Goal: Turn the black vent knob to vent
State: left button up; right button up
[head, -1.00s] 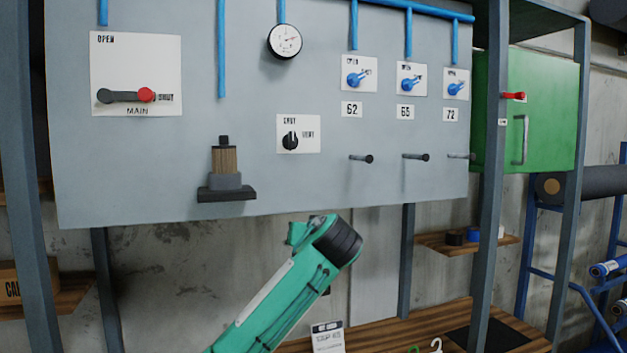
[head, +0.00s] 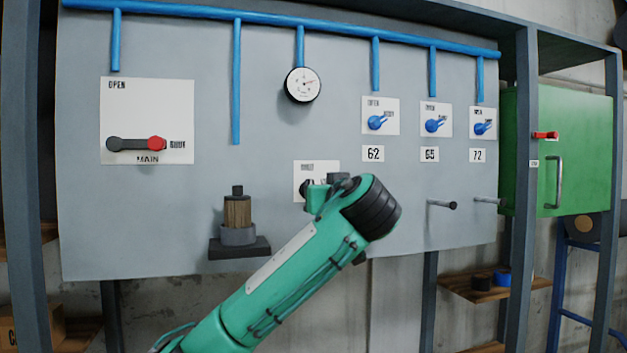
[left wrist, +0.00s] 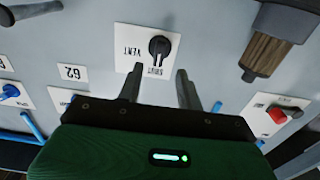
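The black vent knob (left wrist: 160,46) sits on a white plate (left wrist: 136,45) lettered SHUT and VENT, seen upside down in the left wrist view. Its pointer end lies toward the SHUT lettering. My left gripper (left wrist: 160,72) is open and empty, its two fingers reaching toward the panel, one on either side of the knob's line in the picture. I cannot tell how far the tips are from it. In the head view the green arm covers much of the plate (head: 317,167), and the knob is largely hidden there. My right gripper is not in view.
The grey panel (head: 200,210) also carries the MAIN lever (head: 137,144), a round gauge (head: 302,85), a brown-and-grey fitting (head: 237,214) on a dark ledge, blue valves (head: 376,122) and projecting pegs (head: 441,204). A green cabinet (head: 580,150) stands at the right.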

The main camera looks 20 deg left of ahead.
pick_arm(q)
jog(key=p+x, duration=0.3)
jog(key=x, duration=0.4)
jog(key=shift+p, duration=0.3)
jog(key=shift+s+d, duration=0.1)
grip_shut()
